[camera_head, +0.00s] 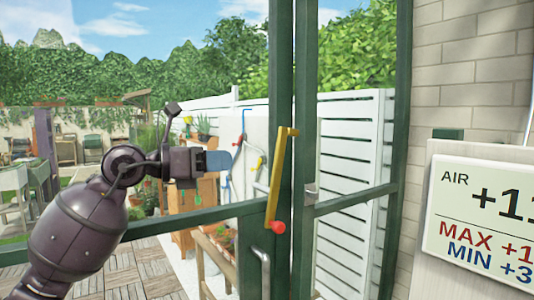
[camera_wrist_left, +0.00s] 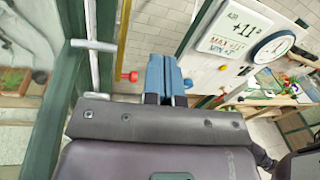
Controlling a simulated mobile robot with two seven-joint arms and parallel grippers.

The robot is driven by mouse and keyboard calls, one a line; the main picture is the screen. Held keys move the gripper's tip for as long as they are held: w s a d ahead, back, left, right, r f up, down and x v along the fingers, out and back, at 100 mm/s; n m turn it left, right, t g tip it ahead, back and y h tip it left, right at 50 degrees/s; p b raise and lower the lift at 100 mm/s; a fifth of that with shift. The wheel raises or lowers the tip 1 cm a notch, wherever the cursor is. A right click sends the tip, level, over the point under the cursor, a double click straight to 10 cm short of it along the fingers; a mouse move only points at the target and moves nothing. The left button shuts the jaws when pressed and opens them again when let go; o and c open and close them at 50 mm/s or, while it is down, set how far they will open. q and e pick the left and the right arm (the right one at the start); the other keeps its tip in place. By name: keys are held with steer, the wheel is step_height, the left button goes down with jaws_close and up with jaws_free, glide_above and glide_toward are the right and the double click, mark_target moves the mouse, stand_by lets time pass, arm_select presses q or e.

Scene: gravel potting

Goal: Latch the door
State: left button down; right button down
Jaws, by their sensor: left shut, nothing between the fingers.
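The green-framed glass door (camera_head: 279,80) stands beside a second green post (camera_head: 305,80); I cannot tell if it is fully closed. A yellow latch bar (camera_head: 277,178) hangs steeply on the frame, slightly tilted, with a red knob (camera_head: 278,227) at its lower end. A small grey metal piece (camera_head: 311,190) sits on the right post. My left gripper (camera_head: 218,162) is shut and empty, left of the bar and apart from it. In the left wrist view its blue fingertips (camera_wrist_left: 165,76) are together, with the red knob (camera_wrist_left: 130,76) to their left. My right gripper is not in view.
A silver pull handle (camera_head: 262,268) is low on the door. A green crossbar (camera_head: 190,218) runs below my left gripper. A thermometer sign (camera_head: 480,215) stands at right by the brick wall. Outside are a white fence, a wooden shelf and paving.

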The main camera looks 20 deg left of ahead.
arm_select(q)
steer(key=a+r+y, duration=0.1)
steer(key=w+a+r+y, duration=0.1)
steer(key=a+y, duration=0.1)
steer(key=shift+r+t, duration=0.3)
steer(key=shift+r, duration=0.05)
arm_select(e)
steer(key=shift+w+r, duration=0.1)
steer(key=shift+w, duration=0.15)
arm_select(q)
steer(key=p, duration=0.1)
glide_toward(276, 154)
steer(key=x, duration=0.6)
steer(key=shift+r, duration=0.1)
steer(key=shift+w+d, duration=0.3)
steer(key=shift+w, duration=0.2)
steer(key=shift+w+d+f, duration=0.1)
steer(key=shift+w+f, duration=0.05)
steer(key=shift+f, duration=0.05)
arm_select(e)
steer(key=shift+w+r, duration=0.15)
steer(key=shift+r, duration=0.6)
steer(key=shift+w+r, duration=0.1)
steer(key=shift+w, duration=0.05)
